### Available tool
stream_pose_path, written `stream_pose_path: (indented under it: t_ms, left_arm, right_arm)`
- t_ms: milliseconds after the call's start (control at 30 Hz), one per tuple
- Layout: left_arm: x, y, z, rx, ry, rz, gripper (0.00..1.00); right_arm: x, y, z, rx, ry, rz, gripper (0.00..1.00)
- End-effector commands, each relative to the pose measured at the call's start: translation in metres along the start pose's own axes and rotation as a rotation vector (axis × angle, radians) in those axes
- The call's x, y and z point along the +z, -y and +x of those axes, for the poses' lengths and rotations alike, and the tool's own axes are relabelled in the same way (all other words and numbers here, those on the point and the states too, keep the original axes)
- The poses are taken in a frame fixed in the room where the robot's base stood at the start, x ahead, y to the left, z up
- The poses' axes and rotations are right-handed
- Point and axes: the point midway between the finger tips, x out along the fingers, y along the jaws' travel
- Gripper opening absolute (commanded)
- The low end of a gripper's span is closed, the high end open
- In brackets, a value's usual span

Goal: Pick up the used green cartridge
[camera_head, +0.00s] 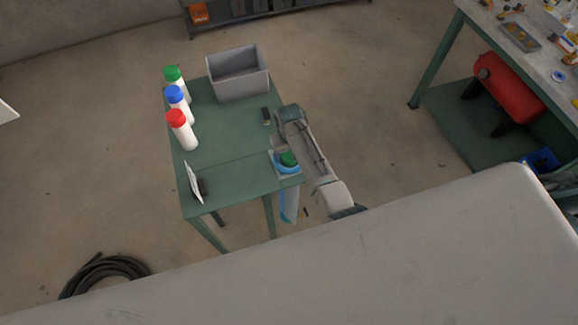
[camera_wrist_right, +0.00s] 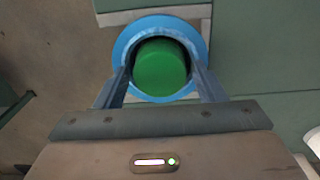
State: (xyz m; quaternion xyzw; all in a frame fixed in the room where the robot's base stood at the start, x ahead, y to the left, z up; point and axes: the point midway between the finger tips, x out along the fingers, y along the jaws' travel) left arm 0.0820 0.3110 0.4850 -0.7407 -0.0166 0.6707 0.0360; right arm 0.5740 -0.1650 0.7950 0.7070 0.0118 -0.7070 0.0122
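The green cartridge (camera_head: 288,158) sits upright in a blue ring holder (camera_head: 278,168) at the green table's near right corner. Only its green round top shows in the right wrist view (camera_wrist_right: 161,66), inside the blue ring (camera_wrist_right: 121,48); its lower body is hidden. My right gripper (camera_head: 281,148) is just above the holder. In the right wrist view my right gripper (camera_wrist_right: 160,76) has one finger on each side of the green top, with narrow gaps visible between fingers and top. My left gripper is not in view.
The green table (camera_head: 225,135) also holds bottles with green (camera_head: 173,73), blue (camera_head: 174,93) and red (camera_head: 177,117) caps, a grey bin (camera_head: 238,87), a small dark item (camera_head: 265,115) and a tilted white card (camera_head: 194,182). A workbench (camera_head: 548,50) stands at right.

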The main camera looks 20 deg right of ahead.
Motion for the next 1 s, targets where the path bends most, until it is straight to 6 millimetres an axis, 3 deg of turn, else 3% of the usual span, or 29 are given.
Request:
stream_pose_path:
  t_ms: [33, 200, 300, 667, 867, 1000]
  left_arm:
    - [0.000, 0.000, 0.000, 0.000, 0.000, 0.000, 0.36]
    - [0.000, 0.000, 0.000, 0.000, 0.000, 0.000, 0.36]
    - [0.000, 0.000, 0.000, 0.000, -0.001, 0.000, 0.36]
    - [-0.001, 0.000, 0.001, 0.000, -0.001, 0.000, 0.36]
    - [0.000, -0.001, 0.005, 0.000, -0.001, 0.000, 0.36]
    - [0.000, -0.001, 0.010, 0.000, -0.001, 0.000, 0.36]
  right_arm:
    - [0.000, 0.000, 0.000, 0.000, 0.000, 0.000, 0.54]
    - [0.000, 0.000, 0.000, 0.000, 0.000, 0.000, 0.20]
    - [0.000, 0.000, -0.001, 0.000, -0.001, 0.000, 0.06]
    - [-0.001, 0.000, -0.006, 0.000, -0.002, 0.000, 0.06]
    - [-0.001, 0.001, -0.027, -0.001, -0.005, 0.001, 0.06]
    - [-0.002, 0.001, -0.052, -0.002, -0.005, 0.001, 0.06]
